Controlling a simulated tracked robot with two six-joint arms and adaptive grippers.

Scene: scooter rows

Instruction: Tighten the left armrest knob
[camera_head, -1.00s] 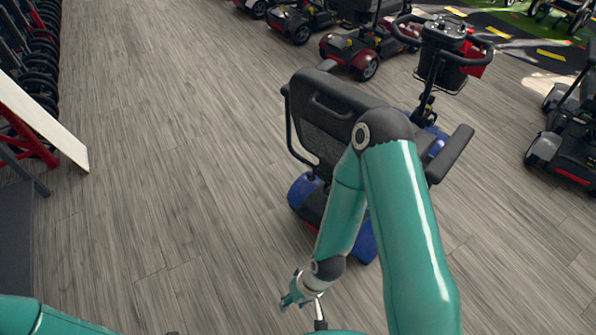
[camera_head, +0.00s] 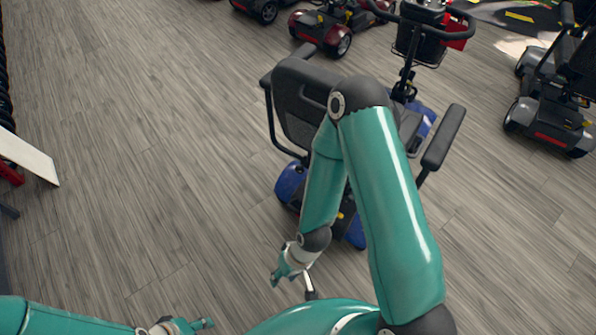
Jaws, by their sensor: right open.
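A blue and black scooter stands in the middle, seen from behind, with a black seat back (camera_head: 296,108). Its left armrest (camera_head: 267,80) shows partly behind the seat back, with a black tube (camera_head: 270,122) running down. Its right armrest (camera_head: 444,137) is in clear view. I cannot make out the left armrest knob. My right gripper (camera_head: 279,278) is open and empty, pointing down-left, nearer me than the scooter's rear. My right arm covers part of the seat and rear. My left gripper (camera_head: 205,323) shows at the bottom edge, partly cut off; its opening is unclear.
A red scooter (camera_head: 336,28) stands behind, and a dark scooter (camera_head: 550,120) is at the right. A white board (camera_head: 28,158) is at the left edge. The wooden floor (camera_head: 150,120) left of the blue scooter is clear.

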